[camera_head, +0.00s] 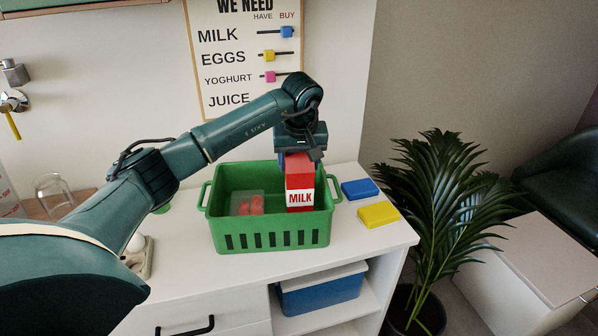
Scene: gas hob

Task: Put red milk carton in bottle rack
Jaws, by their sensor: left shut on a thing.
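The red milk carton (300,183), with a white band reading MILK, is upright at the right part of the green basket (270,238). My left gripper (298,155) comes from above and is shut on the carton's top. The carton's lower end is inside the basket's outline; I cannot tell whether it touches the basket floor. No bottle rack can be made out in this view. My right gripper is not in view.
A clear container with red items (247,204) sits in the basket's left part. A blue block (360,189) and a yellow block (378,214) lie right of the basket on the white counter (362,242). A plant (435,210) stands beyond the counter's right edge.

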